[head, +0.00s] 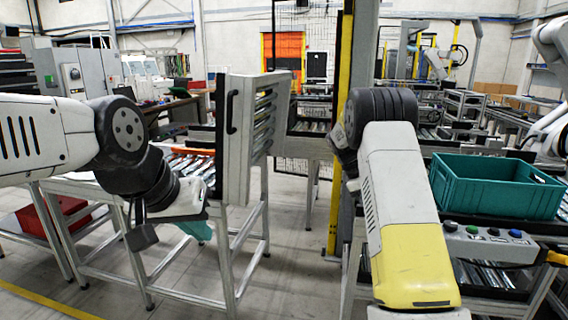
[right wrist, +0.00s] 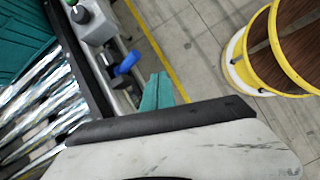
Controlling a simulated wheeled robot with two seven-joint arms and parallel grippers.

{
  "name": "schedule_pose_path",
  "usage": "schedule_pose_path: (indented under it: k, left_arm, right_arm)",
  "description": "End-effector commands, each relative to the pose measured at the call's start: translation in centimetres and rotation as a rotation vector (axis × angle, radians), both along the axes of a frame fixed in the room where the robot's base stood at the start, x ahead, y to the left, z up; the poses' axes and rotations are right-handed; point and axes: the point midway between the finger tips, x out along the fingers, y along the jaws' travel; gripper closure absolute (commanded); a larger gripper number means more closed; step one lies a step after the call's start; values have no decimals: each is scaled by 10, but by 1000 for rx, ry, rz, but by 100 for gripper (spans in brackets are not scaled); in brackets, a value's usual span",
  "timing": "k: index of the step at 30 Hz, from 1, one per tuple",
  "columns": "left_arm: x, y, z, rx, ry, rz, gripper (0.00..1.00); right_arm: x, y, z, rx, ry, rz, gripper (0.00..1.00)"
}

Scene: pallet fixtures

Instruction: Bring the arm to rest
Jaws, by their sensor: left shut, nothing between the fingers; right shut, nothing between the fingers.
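My left arm comes in from the left in the head view and bends down at a dark wrist. Its gripper (head: 197,230) shows as teal fingers below the white hand, shut with nothing seen between them, in front of the roller stand. My right arm, white with a yellow section, reaches forward and folds down in the head view, and its gripper is hidden there. In the right wrist view the right gripper's teal fingers (right wrist: 157,92) are together and empty, above the floor beside the button box (right wrist: 95,22).
A teal crate (head: 497,186) stands on the roller conveyor at right, behind the button box (head: 490,243). A grey upright panel (head: 240,135) stands by the left roller stand. A yellow post (head: 338,150) rises mid-view. Open floor (head: 290,260) lies between the stands.

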Motion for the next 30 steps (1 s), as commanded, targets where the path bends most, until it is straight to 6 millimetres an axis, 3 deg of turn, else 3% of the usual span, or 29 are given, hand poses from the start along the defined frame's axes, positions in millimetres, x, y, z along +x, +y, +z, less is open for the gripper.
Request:
schedule_pose_path:
  k: [1, 6, 15, 22, 27, 30]
  left_arm:
    - [0, 0, 0, 0, 0, 0, 100]
    - [0, 0, 0, 0, 0, 0, 100]
    - [0, 0, 0, 0, 0, 0, 100]
    - [0, 0, 0, 0, 0, 0, 100]
    - [0, 0, 0, 0, 0, 0, 100]
    - [0, 0, 0, 0, 0, 0, 100]
  right_arm:
    - [-12, 5, 21, 41, -58, -40, 100]
    - [-53, 27, 72, 173, -232, -178, 100]
    - [-146, 73, 141, 403, -499, -421, 100]
    - [-227, 110, 166, 575, -669, -609, 100]
    - [-279, 132, 167, 686, -768, -735, 100]
    - [-300, 141, 163, 732, -807, -793, 100]
